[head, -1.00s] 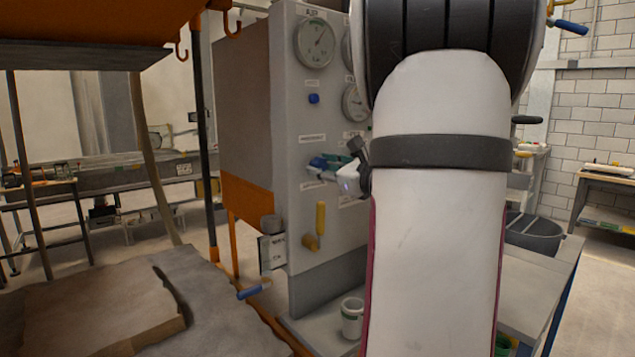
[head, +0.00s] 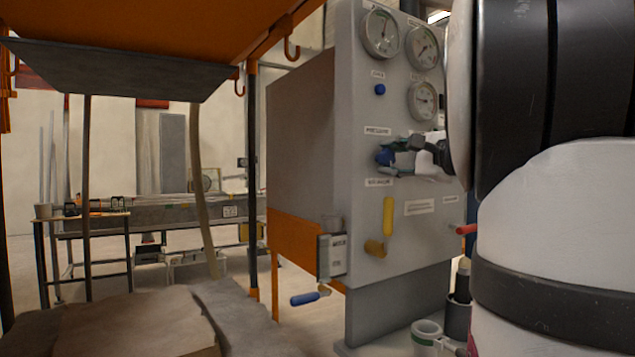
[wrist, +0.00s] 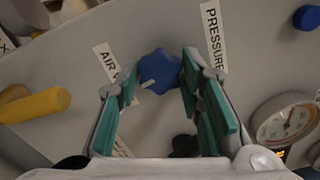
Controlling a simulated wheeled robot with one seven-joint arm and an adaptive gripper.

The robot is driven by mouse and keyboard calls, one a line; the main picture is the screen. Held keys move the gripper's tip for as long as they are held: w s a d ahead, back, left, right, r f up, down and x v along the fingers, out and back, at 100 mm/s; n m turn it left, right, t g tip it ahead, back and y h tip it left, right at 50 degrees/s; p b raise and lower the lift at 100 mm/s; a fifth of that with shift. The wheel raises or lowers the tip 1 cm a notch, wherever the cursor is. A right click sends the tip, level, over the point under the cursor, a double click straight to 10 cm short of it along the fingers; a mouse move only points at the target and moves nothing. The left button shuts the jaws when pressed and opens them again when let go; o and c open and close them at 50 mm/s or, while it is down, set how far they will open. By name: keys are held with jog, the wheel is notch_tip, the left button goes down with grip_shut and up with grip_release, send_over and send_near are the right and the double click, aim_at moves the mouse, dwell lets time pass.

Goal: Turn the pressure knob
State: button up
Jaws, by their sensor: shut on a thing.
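The pressure knob (wrist: 160,71) is a blue lobed knob with a white mark, on the grey panel beside the label reading PRESSURE (wrist: 213,38). In the wrist view it sits between the tips of the green-padded fingers of my gripper (wrist: 158,82), which is shut on it. In the head view the knob (head: 384,157) shows at the left of my gripper (head: 398,150), below a label. My arm hides the right part of the panel there.
The grey panel (head: 352,200) carries several round gauges above the knob, a small blue button (head: 380,90) and a yellow lever (head: 388,215) below. A blue-handled valve (head: 305,298) sticks out at lower left. White cups stand at the panel's foot. An orange frame (head: 290,245) stands left.

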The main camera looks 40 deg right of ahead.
jog(key=shift+n+b, duration=2)
jog(key=shift+b, duration=0.3)
jog(key=o, duration=1.2)
jog(key=shift+c, duration=0.2)
jog(key=v, duration=1.2)
